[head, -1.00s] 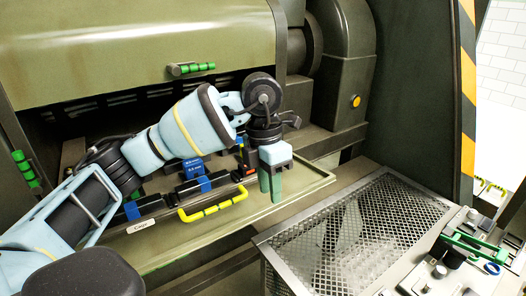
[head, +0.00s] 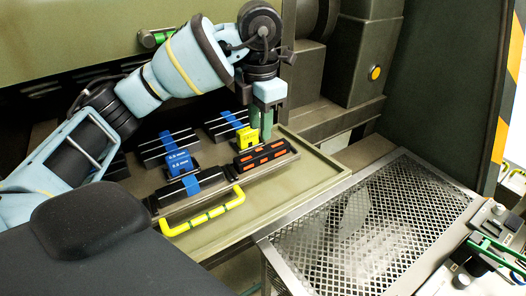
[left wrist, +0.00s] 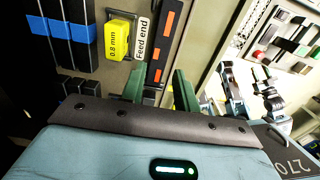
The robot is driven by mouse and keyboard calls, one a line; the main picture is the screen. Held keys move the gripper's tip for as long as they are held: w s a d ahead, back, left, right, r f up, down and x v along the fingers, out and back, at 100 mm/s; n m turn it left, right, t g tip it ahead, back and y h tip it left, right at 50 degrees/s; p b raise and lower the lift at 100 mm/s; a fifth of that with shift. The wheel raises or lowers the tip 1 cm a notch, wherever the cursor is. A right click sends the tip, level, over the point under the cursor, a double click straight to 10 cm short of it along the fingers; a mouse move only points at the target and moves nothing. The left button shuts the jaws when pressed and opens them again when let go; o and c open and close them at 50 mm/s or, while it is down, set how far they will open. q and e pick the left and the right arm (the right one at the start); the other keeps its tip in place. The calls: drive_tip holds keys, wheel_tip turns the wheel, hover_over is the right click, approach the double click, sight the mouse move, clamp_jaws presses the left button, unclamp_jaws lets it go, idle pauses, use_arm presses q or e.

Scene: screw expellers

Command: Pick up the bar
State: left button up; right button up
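A black bar with orange marks (head: 264,158) lies on the green tray (head: 318,172), near its right side. It also shows in the left wrist view (left wrist: 164,42), running up from between the fingers. My left gripper (head: 261,122) points down just behind this bar in the head view. In the left wrist view its two green fingers (left wrist: 160,90) are apart, one on each side of the bar's near end. I see no clear grip on it. Other black bars with blue bands (head: 168,148) lie on the tray to the left. My right gripper is not in view.
A yellow 0.8 mm tag (head: 247,138) stands close to the fingers. Blue tags (head: 178,163) and a yellow handle (head: 205,213) are further left. A mesh-topped box (head: 370,225) is at right. The tray's right end is clear.

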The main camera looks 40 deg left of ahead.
sight(262, 151)
use_arm(q)
drive_tip(key=shift+w+f+b, duration=0.1)
drive_tip(key=shift+f+b, duration=0.5)
drive_tip(key=shift+f, duration=3.3)
clamp_jaws()
